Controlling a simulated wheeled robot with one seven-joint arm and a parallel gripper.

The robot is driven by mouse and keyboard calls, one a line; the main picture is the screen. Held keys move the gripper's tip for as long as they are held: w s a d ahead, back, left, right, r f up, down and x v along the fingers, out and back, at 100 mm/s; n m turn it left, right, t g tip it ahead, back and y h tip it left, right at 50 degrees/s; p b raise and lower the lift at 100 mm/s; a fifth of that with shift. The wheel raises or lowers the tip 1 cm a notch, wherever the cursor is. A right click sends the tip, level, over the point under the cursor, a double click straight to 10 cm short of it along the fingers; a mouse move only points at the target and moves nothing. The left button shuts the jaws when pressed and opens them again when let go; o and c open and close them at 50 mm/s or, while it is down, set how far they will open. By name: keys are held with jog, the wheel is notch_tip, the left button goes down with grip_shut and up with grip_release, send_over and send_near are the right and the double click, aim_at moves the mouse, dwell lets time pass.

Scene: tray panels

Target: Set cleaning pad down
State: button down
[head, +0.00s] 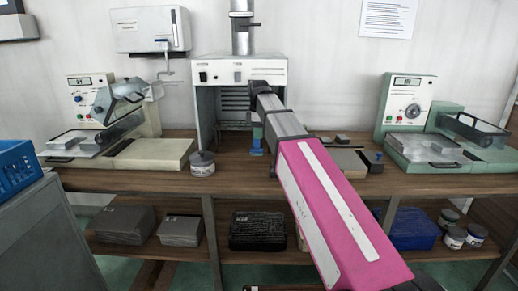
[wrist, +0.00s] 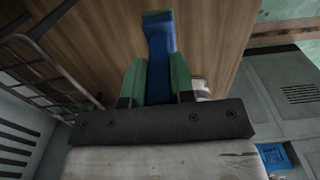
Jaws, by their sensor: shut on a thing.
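The cleaning pad appears to be the blue piece (wrist: 160,45) between my green fingers in the wrist view. It stretches beyond the fingertips, with the wooden bench behind it. My gripper (wrist: 158,75) is shut on it. In the head view a small blue part (head: 257,142) shows below the end of my arm, in front of the white open-fronted machine. My arm hides much of that spot, and I cannot tell whether the blue piece touches the bench.
The wooden bench (head: 230,178) has clear patches around a grey lidded jar (head: 202,164). The white machine (head: 206,100) stands behind my gripper.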

aim_at(259, 147)
jog(key=shift+f, duration=2.8)
jog(key=c, duration=1)
grip_release()
jog(key=shift+f, duration=0.1)
jog(key=shift+o, duration=0.2)
notch_tip(259, 147, up, 12)
jog(key=shift+r, duration=0.15)
